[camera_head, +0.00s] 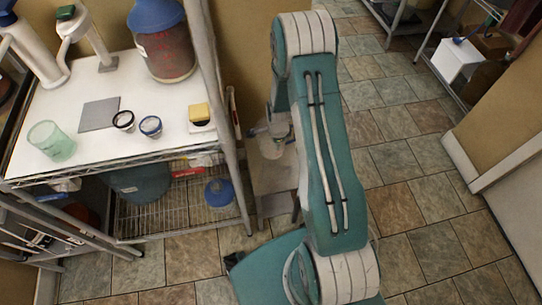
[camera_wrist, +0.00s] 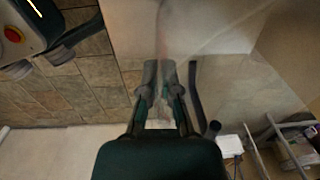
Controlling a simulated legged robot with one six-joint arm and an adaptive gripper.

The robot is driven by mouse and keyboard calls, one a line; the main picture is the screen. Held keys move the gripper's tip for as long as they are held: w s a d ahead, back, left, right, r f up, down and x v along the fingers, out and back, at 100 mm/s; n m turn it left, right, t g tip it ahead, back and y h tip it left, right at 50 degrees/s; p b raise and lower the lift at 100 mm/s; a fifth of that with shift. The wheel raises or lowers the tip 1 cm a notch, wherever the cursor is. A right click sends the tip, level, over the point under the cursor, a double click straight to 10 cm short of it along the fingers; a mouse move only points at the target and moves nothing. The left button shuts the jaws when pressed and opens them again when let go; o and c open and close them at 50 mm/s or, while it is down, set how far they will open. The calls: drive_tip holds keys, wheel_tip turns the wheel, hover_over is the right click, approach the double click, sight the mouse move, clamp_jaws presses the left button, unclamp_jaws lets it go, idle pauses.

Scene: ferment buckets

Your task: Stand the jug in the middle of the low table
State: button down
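The low table (camera_head: 275,178) is a small pale table on the floor, just right of the shelving and partly hidden by my arm. The jug (camera_head: 273,148) is small, pale and see-through, and shows over the table's far part. Part of it is hidden by my arm, and I cannot tell whether its base touches the top. My gripper (camera_head: 281,124) is at the jug's upper side, mostly hidden in the head view. In the wrist view, the fingers of my gripper (camera_wrist: 159,68) are close together with a narrow gap, and look shut on the jug.
A shelving unit stands left of the low table. Its white top (camera_head: 85,135) holds a blue-lidded bucket (camera_head: 167,55), a green glass (camera_head: 50,141), two small rings, a grey plate and a yellow sponge (camera_head: 199,112).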

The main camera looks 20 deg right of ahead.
sight(276, 156)
wheel_tip(276, 156, down, 8)
drive_tip(key=shift+a+r, duration=0.1)
drive_tip(key=c, duration=0.8)
unclamp_jaws()
